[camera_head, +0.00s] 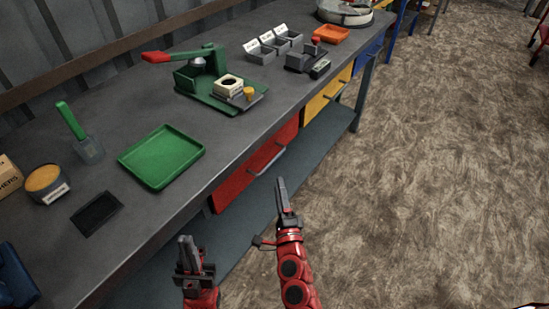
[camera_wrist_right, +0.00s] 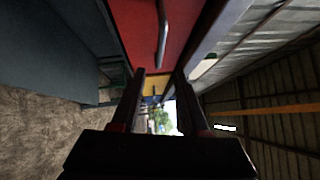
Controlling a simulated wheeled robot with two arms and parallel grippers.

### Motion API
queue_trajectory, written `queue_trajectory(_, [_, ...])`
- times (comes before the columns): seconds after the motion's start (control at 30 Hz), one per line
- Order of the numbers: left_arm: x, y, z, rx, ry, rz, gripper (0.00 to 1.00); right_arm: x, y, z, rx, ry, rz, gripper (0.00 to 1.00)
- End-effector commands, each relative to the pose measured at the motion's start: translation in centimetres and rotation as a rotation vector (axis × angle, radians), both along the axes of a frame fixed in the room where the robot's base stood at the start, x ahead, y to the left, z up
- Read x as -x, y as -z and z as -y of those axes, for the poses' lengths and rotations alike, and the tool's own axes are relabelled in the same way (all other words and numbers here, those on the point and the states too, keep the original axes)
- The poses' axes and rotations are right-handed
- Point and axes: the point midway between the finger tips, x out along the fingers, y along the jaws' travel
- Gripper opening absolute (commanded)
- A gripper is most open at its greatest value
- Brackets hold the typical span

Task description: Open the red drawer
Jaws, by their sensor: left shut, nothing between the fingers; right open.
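The red drawer (camera_head: 236,181) is in the front of the workbench, with its face looking flush with the bench front. Its grey bar handle (camera_head: 267,161) runs along the face. My right gripper (camera_head: 281,186) is open and empty, in front of the drawer and just below the handle in the head view, apart from it. In the right wrist view the red drawer (camera_wrist_right: 132,22) and its handle (camera_wrist_right: 162,35) lie beyond the open fingers, toward the top. My left gripper (camera_head: 187,245) is shut and empty, at the bench's front edge, left of the drawer.
The yellow drawer (camera_head: 325,97) and the blue drawer (camera_head: 370,52) are further along the bench. A lower shelf (camera_head: 258,205) runs beneath. A green tray (camera_head: 161,157) and a green press (camera_head: 205,75) stand on top. The floor (camera_head: 430,170) to the right is clear.

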Motion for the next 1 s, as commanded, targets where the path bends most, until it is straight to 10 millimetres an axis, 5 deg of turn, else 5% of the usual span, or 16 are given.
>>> queue_trajectory(0.2, [0.0,-0.5,0.0,0.0,0.0,0.0,0.0,-4.8,-0.8,-0.7,0.001,0.001,0.001,0.45])
queue_trajectory(0.5, [0.0,-0.5,0.0,0.0,0.0,0.0,0.0,-9.3,-1.3,-1.4,0.003,-0.002,0.001,0.45])
queue_trajectory(0.97, [0.0,-0.5,0.0,0.0,0.0,0.0,0.0,-10.4,-1.3,-1.5,0.001,0.001,-0.002,0.45])
queue_trajectory(1.0, [0.0,-0.5,0.0,0.0,0.0,0.0,0.0,-10.4,-1.3,-1.5,0.001,0.001,-0.002,0.37])
